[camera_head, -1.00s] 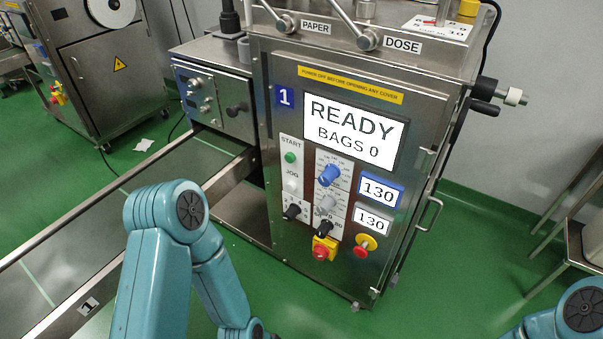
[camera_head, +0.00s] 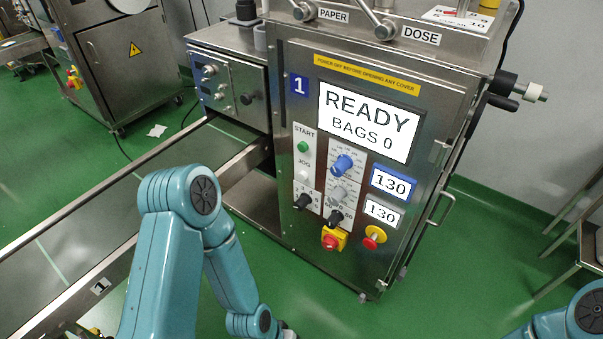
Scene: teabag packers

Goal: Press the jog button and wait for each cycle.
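The packing machine, marked 1, stands in the middle, and its screen (camera_head: 366,121) reads READY, BAGS 0. The white jog button (camera_head: 303,175) is under the JOG label on the left control strip, below the green start button (camera_head: 303,147). Nothing covers it. My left arm comes up from the bottom left and bends down to the right. Only a dark bit of its end shows at the bottom edge, below the machine, and its gripper fingers cannot be made out. My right arm shows only a joint at the bottom right corner; its gripper is out of view.
A conveyor (camera_head: 75,245) runs along the left. A metal rack (camera_head: 585,245) stands at the right.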

